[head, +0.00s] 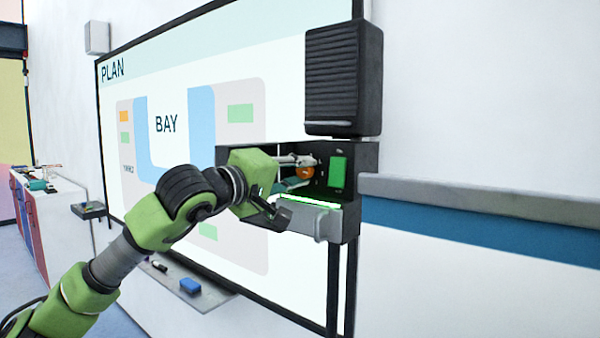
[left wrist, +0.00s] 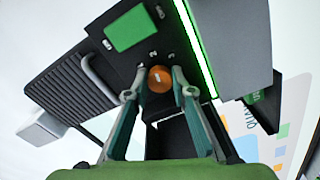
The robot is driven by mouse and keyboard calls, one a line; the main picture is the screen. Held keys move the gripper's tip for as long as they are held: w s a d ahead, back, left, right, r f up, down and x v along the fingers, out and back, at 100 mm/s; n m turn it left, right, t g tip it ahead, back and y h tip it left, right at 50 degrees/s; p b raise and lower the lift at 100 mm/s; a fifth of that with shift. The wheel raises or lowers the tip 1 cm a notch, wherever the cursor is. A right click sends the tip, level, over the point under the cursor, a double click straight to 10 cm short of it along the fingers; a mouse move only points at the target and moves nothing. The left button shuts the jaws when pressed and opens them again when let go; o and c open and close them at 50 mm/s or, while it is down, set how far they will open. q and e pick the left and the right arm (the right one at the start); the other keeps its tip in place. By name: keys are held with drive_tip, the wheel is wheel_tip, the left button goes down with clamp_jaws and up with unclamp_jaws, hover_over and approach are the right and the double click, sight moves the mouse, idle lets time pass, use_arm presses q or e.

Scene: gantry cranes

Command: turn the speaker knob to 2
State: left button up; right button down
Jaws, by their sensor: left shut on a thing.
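The orange speaker knob (left wrist: 160,79) sits on the face of a dark control box (head: 368,160) below a black ribbed speaker (head: 343,78). It also shows in the head view (head: 305,173), partly covered by my gripper. My left gripper (left wrist: 158,88) has one finger on each side of the knob and is shut on it. Small white marks lie on the panel around the knob. My right gripper is not in view.
A green panel (head: 338,170) is beside the knob, and a lit strip (head: 308,202) runs along a grey ledge below. A whiteboard (head: 180,90) is behind my arm, with a tray (head: 215,297) holding a blue eraser (head: 190,286). A grey rail (head: 480,200) crosses the right wall.

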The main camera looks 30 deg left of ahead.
use_arm(q)
drive_tip(key=shift+f, duration=0.1)
idle(0.3)
drive_tip(key=o, duration=1.1)
drive_tip(key=s+a, duration=0.1)
drive_tip(key=s, duration=1.1)
